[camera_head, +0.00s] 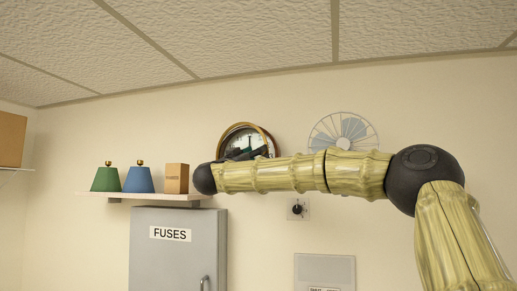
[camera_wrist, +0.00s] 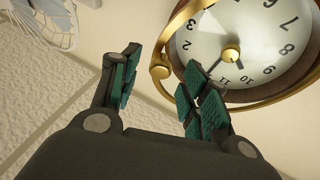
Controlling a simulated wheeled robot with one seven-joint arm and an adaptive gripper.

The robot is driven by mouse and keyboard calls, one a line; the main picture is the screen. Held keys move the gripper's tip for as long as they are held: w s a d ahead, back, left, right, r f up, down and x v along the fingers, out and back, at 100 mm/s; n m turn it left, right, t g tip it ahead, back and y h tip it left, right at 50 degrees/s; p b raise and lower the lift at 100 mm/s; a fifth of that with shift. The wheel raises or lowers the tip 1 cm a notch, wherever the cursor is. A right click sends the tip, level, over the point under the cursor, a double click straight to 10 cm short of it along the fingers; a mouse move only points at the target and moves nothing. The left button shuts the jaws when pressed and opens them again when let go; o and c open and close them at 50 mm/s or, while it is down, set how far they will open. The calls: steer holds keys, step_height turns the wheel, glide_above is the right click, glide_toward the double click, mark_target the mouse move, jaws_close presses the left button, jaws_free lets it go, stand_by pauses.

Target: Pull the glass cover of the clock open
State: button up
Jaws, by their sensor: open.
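The rim looks set off from the dark case on the left; I cannot tell how far. In the head view the clock (camera_head: 233,132) is partly hidden behind my arm. My gripper (camera_wrist: 162,64) is open, teal-padded fingers spread, with the cover's rim appearing between them. Contact cannot be told. In the head view my gripper (camera_head: 250,150) shows only partly, before the clock face.
A wall fan (camera_head: 343,131) hangs right of the clock. A grey fuse cabinet (camera_head: 178,260) and a dial switch (camera_head: 297,209) sit lower.

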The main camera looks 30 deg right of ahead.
steer(key=shift+p+x, duration=0.35)
steer(key=shift+x, duration=0.8)
jaws_close()
